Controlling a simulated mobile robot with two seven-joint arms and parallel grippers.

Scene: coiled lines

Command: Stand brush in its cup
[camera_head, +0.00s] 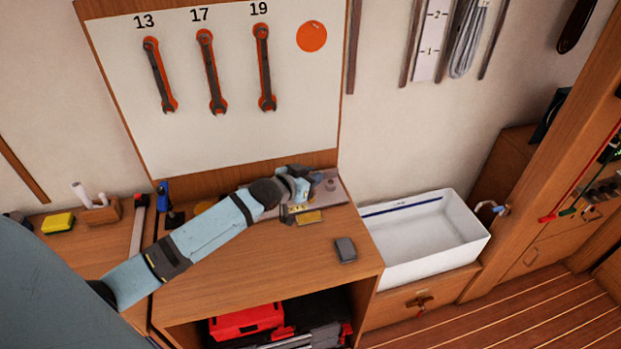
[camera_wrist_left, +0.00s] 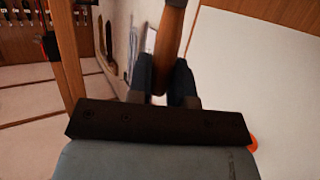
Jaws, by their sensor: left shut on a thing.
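My left gripper (camera_head: 312,183) is over the back right of the wooden workbench top, below the white tool board. In the left wrist view its two dark fingers (camera_wrist_left: 162,85) are shut on a brown wooden handle (camera_wrist_left: 171,32), which I take for the brush. In the head view the brush is too small and covered to make out. My right gripper is not in view.
A dark grey block (camera_head: 345,250) lies near the bench's right front. A white sink (camera_head: 425,238) is to the right. Wrenches (camera_head: 212,72) hang on the board.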

